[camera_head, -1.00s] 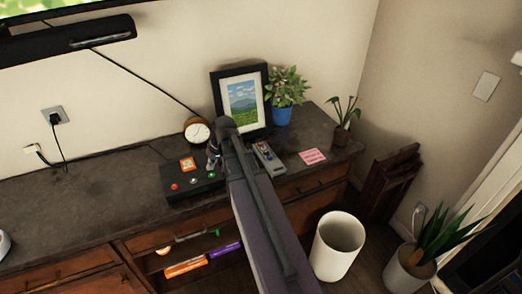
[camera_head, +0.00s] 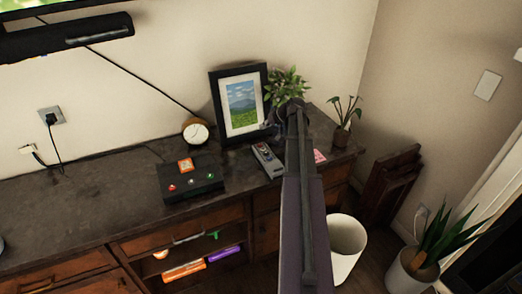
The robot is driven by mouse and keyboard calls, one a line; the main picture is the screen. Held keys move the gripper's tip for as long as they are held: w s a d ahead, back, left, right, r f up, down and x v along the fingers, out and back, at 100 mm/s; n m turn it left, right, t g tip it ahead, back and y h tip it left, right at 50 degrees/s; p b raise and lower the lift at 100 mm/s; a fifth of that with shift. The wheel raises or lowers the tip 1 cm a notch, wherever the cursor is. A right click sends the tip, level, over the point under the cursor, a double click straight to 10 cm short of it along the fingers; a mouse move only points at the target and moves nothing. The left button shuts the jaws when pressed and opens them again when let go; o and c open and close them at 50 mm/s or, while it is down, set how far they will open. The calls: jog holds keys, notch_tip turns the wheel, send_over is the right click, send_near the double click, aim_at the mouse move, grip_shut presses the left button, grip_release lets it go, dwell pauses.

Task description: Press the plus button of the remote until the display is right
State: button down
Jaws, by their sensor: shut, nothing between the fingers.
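A grey remote (camera_head: 267,159) with small buttons lies on the dark cabinet top, in front of the picture frame. I cannot read which button is the plus. My gripper (camera_head: 270,128) is shut and empty, above and behind the remote, small and partly lost against the frame and plant. A black box (camera_head: 190,185) with red, white and green buttons sits to the left. A small orange display (camera_head: 185,165) stands at its back; its content is too small to read. A pink note (camera_head: 320,156) is partly hidden behind my arm.
A picture frame (camera_head: 240,103), a round clock (camera_head: 195,132) and a plant (camera_head: 286,84) stand behind the remote. A smaller plant (camera_head: 343,118) is at the right end. The cabinet top (camera_head: 80,190) is clear at left. A white bin (camera_head: 346,243) stands on the floor.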

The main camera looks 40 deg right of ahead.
aim_at(264, 149)
jog(key=shift+f, duration=0.1)
dwell(0.4)
notch_tip(264, 149, down, 8)
jog(key=b, duration=0.8)
jog(key=shift+f+b, duration=0.2)
jog(key=shift+b, duration=0.1)
jog(key=shift+f, duration=0.1)
jog(key=shift+f, duration=0.1)
dwell(1.2)
jog(key=shift+f+b, duration=0.55)
jog(key=shift+b, duration=0.25)
jog(key=shift+f+b, duration=0.45)
jog(key=shift+f, duration=0.05)
dwell(0.7)
jog(key=shift+r, duration=0.15)
dwell(0.3)
jog(key=shift+r+p, duration=0.8)
jog(key=shift+p, duration=0.1)
jog(key=shift+r, duration=0.1)
